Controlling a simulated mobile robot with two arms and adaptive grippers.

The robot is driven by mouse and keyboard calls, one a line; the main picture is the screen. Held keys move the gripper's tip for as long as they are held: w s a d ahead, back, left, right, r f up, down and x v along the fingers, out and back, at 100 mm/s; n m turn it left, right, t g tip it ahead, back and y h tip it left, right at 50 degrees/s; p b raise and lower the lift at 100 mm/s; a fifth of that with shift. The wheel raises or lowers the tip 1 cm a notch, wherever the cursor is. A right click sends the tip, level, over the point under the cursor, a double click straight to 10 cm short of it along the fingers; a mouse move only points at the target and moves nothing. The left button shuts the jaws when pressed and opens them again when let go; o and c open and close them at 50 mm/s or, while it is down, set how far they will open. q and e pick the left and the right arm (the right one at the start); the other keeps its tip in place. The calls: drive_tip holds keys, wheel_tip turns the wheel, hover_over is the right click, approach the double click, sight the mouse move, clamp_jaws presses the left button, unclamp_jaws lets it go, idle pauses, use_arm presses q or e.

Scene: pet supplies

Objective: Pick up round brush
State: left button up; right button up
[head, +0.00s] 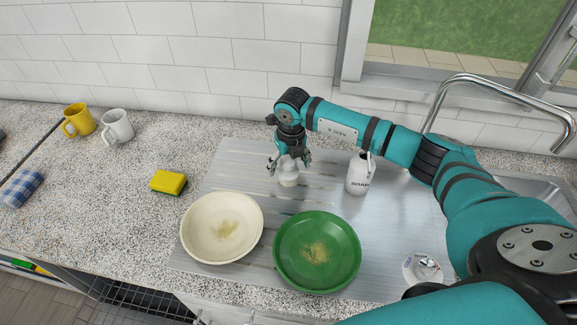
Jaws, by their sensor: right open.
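My right gripper (289,166) points down over the steel draining board, with its fingers spread. A small pale, rounded object, which looks like the round brush (288,179), stands upright on the board directly below and between the fingers. Its upper part is partly hidden by the gripper, and I cannot tell whether the fingers touch it. My left gripper is not in view.
A cream bowl (205,240) and a green bowl (290,270), both with crumbs, stand in front. A white soap bottle (358,174) is close at right. A yellow sponge (168,182), yellow mug (78,121) and white mug (117,126) are left. The tap (500,84) is right.

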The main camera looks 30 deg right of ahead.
drive_tip(key=shift+w+f, duration=0.2)
drive_tip(key=shift+f, duration=0.95)
drive_tip(key=c, duration=1.2)
wheel_tip(320, 180, up, 9)
drive_tip(key=b, duration=0.3)
drive_tip(key=shift+c, duration=0.2)
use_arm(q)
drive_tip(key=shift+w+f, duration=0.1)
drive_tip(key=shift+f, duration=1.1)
use_arm(e)
drive_tip(key=shift+r, duration=0.55)
